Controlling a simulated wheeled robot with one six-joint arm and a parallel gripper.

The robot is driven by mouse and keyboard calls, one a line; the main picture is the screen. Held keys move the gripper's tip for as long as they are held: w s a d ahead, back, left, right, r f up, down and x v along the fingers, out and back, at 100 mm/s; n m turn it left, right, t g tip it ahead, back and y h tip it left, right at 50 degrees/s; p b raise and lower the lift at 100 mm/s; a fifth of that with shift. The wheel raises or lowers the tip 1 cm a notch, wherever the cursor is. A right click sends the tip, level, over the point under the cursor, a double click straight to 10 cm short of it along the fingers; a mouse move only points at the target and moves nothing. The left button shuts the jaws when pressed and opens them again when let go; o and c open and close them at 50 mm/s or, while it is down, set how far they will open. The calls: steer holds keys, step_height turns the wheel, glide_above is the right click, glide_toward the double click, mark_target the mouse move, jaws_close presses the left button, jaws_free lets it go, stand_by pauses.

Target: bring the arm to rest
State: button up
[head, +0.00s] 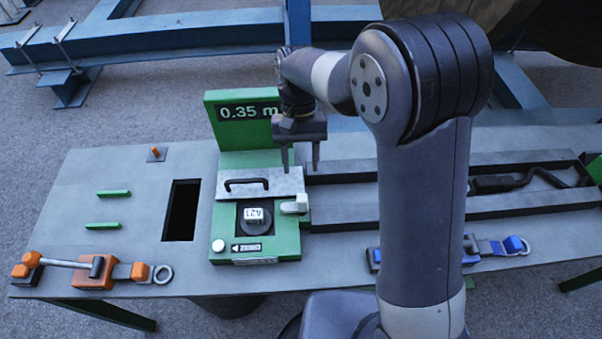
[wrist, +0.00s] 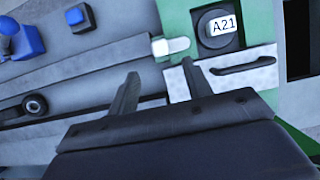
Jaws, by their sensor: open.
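My gripper (head: 300,165) is open and empty. It hangs fingers down above the right side of the green device, next to the metal plate (head: 262,184) with its black handle. In the wrist view its two fingers (wrist: 160,85) stand wide apart with nothing between them. The green device (head: 232,228) has an upright back with a display reading 0.35 m (head: 248,112). A round black part with a white A21 label (head: 254,214) sits in its dark opening; it also shows in the wrist view (wrist: 222,28). My arm hides part of the table behind it.
The grey table (head: 110,170) has a dark rectangular slot (head: 181,210) left of the device. An orange clamp tool (head: 95,270) lies front left, blue strap hardware (head: 490,246) front right. Dark rails (head: 340,172) run right from the device. Blue beams (head: 180,28) stand behind.

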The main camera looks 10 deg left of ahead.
mark_target(302, 196)
steer(key=shift+r, duration=0.15)
steer(key=p+x, duration=0.1)
steer(key=x, duration=1)
steer(key=shift+w, duration=0.1)
steer(key=shift+r, duration=0.15)
